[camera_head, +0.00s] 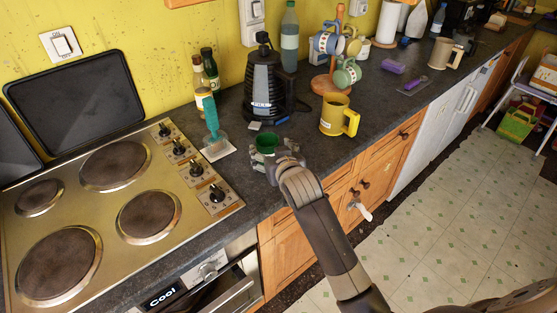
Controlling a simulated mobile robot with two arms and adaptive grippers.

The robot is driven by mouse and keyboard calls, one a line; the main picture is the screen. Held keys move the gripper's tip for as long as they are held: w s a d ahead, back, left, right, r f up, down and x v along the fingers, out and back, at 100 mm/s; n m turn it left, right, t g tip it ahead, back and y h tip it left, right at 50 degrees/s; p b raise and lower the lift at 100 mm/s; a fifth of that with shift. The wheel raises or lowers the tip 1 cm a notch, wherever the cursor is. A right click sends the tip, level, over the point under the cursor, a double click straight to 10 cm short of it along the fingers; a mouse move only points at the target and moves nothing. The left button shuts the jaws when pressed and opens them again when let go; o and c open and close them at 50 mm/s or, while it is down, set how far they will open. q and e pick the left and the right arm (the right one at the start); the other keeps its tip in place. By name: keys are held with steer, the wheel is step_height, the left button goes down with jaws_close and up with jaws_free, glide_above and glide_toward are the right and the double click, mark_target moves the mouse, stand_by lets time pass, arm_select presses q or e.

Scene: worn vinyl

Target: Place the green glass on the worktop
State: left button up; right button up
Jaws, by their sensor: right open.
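The green glass (266,139) is a small dark green cup, upright at the front part of the dark worktop (300,114), right of the hob. My right gripper (270,157) reaches in from the lower right, with its fingers around the near side of the glass. The fingers are open. The glass's lower part is hidden by the fingers, so I cannot tell whether its base touches the worktop. My left gripper is not in view.
A yellow mug (333,116) stands right of the glass and a black kettle (262,86) behind it. A teal-handled brush (211,118) stands at its left on a white pad. The hob (75,205) fills the left. A mug tree (333,78) stands farther back.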

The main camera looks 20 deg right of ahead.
steer(key=v, duration=0.7)
steer(key=shift+b, duration=0.3)
